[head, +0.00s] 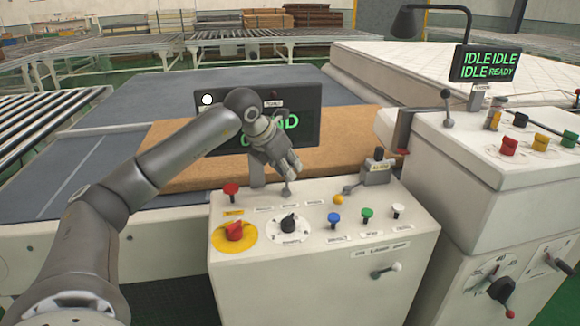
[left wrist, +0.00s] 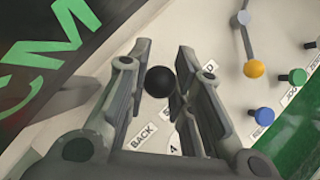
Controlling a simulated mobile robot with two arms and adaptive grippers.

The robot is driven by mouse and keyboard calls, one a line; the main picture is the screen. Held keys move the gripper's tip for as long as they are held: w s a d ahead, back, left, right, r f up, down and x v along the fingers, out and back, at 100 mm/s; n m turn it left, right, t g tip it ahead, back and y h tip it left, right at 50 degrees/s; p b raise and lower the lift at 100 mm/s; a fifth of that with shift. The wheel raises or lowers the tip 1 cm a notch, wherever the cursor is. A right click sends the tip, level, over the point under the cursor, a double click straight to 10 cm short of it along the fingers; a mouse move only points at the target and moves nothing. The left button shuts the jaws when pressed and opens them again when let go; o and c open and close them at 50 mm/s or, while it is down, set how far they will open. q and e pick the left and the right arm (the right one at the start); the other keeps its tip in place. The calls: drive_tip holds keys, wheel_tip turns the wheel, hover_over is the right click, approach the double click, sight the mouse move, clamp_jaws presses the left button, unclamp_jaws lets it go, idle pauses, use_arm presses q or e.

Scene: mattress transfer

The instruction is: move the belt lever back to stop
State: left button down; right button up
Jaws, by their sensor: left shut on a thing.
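My left gripper (head: 291,170) reaches down over the white control console (head: 415,245) from the left. In the left wrist view the fingers (left wrist: 162,70) stand on either side of a black ball knob (left wrist: 159,82) and are shut on it. This knob appears to be that of the belt lever, whose lower part (head: 286,189) shows below the fingers in the head view. A label reading BACK lies beside it on the panel. The lever's shaft is mostly hidden, and I cannot tell its exact position. My right gripper is not in view.
A dark display (head: 307,122) with green text stands behind the gripper. A red knob (head: 230,190), a yellow-ringed red switch (head: 234,232), a black dial (head: 289,224), a yellow-ended lever (head: 338,199) and coloured buttons crowd the console. A second console (head: 465,140) stands at right.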

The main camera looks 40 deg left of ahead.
use_arm(q)
drive_tip(key=shift+s+a, duration=0.1)
drive_tip(key=shift+a, duration=0.15)
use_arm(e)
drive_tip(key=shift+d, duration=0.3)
use_arm(q)
drive_tip(key=c, duration=1.2)
unclamp_jaws()
drive_tip(key=shift+s+a, duration=0.1)
drive_tip(key=shift+a, duration=0.05)
drive_tip(key=shift+c, duration=0.2)
drive_tip(key=shift+d, duration=0.2)
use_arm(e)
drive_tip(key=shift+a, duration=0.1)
use_arm(q)
drive_tip(key=v, duration=1.2)
